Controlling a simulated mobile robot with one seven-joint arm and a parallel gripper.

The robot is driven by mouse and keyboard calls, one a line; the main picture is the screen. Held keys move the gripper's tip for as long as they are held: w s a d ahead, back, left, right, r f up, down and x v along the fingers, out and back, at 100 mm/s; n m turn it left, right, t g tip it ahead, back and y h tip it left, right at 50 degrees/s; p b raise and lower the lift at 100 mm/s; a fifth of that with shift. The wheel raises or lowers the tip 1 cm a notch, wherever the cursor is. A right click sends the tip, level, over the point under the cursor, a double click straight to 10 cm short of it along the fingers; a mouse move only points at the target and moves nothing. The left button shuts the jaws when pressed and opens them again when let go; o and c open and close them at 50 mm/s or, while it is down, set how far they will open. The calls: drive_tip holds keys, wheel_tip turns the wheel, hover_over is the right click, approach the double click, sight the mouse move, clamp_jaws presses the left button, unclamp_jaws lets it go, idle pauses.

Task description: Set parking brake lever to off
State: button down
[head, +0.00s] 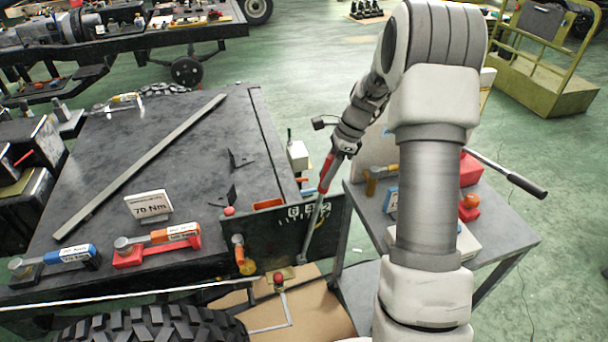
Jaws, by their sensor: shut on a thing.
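The lever with a red grip (325,175), which appears to be the parking brake lever, has a thin metal shaft (313,228) running down to a pivot low in front of the dark panel (272,229). The lever stands tilted, its top leaning right. The panel has white markings, too small to read surely. My gripper (341,152) is at the top of the red grip and shut on it. The fingers are small here and partly hidden by my wrist. No off mark can be made out.
A dark workbench (195,140) with a long metal bar and torque wrenches fills the left. A grey side table (505,230) with red parts and a black-handled bar (510,175) stands right. A red-knobbed lever (279,280) and a tyre (150,328) are in front.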

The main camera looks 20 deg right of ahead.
drive_tip(key=d+f+y, duration=0.1)
drive_tip(key=d, duration=0.5)
drive_tip(key=shift+d+f+y, duration=0.15)
drive_tip(key=shift+f+y, duration=0.15)
drive_tip(key=shift+y, duration=0.1)
drive_tip(key=shift+d, duration=0.1)
drive_tip(key=c, duration=0.5)
unclamp_jaws()
drive_tip(key=shift+d+f, duration=0.1)
drive_tip(key=shift+d, duration=0.05)
drive_tip(key=v, duration=1.7)
drive_tip(key=shift+p, duration=0.4)
